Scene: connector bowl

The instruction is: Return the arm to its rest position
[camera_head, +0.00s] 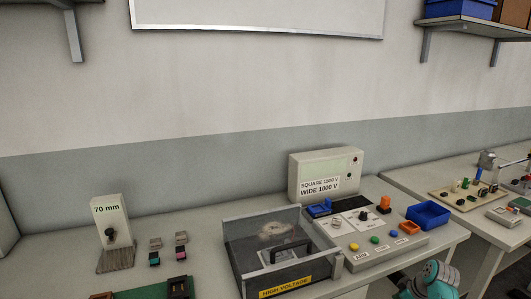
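Part of my arm (432,281) shows at the bottom edge, right of centre, as pale links with teal caps. It is in front of the workbench's front edge, and most of it is cut off by the frame. My gripper is not in view, so I cannot see its fingers or whether it holds anything.
A "HIGH VOLTAGE" box (285,284) with clear walls stands on the workbench (190,220). Beside it are a control panel with coloured buttons (385,243) and a blue bowl (428,214). A "70 mm" block (110,215) stands left. A second bench (430,180) is at right.

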